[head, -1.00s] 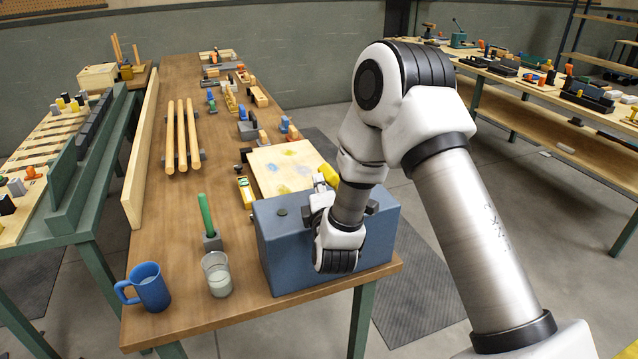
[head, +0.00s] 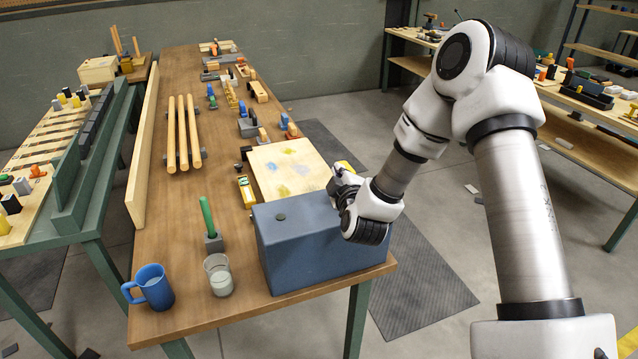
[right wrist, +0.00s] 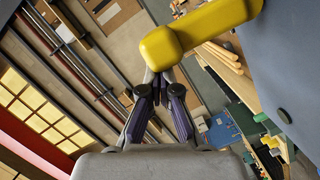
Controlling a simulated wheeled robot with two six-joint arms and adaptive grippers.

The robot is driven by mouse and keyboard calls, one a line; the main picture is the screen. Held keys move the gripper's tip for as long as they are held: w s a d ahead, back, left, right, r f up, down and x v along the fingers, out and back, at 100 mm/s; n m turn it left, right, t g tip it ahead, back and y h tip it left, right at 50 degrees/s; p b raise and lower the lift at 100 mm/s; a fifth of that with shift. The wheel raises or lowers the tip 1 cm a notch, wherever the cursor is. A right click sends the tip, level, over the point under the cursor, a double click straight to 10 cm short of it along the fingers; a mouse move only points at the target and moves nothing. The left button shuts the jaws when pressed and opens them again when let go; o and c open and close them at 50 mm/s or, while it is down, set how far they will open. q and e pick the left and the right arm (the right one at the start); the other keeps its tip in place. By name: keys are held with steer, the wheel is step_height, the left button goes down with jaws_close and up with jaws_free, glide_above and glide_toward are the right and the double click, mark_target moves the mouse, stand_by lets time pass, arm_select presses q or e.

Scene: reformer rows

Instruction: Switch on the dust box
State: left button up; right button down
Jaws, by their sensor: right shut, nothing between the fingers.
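A yellow bar (head: 345,165) shows past the box's far right corner. In the right wrist view the yellow bar (right wrist: 195,30) is large and close, and the box's blue-grey face (right wrist: 295,70) fills the right edge. My right gripper (head: 342,182) is at the box's far right end, partly hidden by my wrist. Its fingers (right wrist: 161,78) are shut and empty, with tips against or just under the bar's end; contact is unclear.
A blue mug (head: 152,288), a glass (head: 218,275) and a green-handled tool (head: 207,215) stand left of the box. A stained board (head: 285,170) lies behind it. Wooden rods (head: 183,130) lie farther back. Floor right of the table is open.

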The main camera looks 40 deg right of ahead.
steer(key=d+m, duration=0.1)
steer(key=d+m+p, duration=0.1)
steer(key=shift+s+d+r+y, duration=0.15)
steer(key=shift+s+d+y, duration=0.15)
steer(key=shift+s, duration=0.05)
steer(key=shift+s+d+f+m+y+p, duration=0.25)
steer(key=shift+d+m+p, duration=0.2)
steer(key=shift+d+m, duration=0.25)
steer(key=shift+d+f+m+y+p, duration=0.1)
steer(key=shift+d+m+y+p, duration=0.3)
steer(key=shift+m, duration=0.4)
